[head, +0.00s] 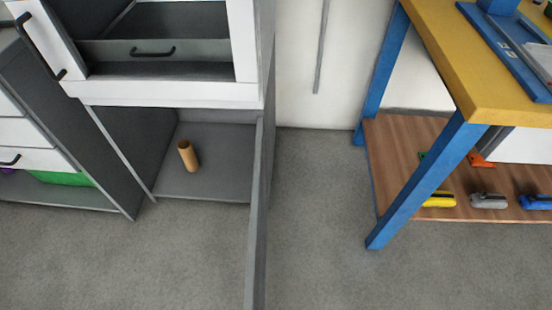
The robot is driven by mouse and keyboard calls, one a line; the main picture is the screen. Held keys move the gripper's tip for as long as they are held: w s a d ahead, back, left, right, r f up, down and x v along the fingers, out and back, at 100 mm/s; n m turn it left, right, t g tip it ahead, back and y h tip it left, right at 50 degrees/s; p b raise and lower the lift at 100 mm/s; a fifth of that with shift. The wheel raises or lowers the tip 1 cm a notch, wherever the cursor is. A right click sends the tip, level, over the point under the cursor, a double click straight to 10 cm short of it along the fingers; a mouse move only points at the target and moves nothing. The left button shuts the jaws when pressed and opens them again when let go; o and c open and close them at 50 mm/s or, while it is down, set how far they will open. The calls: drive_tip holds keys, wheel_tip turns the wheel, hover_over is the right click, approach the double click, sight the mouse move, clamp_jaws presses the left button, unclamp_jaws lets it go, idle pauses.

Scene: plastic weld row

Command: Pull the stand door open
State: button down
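The grey stand (112,150) with white trim is at the left in the head view. Its lower compartment is open at the front, and a brown cylinder (188,155) stands slightly tilted inside. A thin grey panel (257,220), which looks like the stand door, projects forward from the right side of this compartment. It is seen nearly edge-on and stands wide open; no handle shows on it. Above is a white frame (160,92) with a black handle (38,45) at its left; a grey drawer (150,50) shows within. My gripper is not in view.
A drawer unit (35,157) with a green item (60,178) stands at the left. A blue-legged workbench (425,180) with a yellow top and wooden lower shelf stands at the right. The grey floor (315,220) between stand and bench is clear.

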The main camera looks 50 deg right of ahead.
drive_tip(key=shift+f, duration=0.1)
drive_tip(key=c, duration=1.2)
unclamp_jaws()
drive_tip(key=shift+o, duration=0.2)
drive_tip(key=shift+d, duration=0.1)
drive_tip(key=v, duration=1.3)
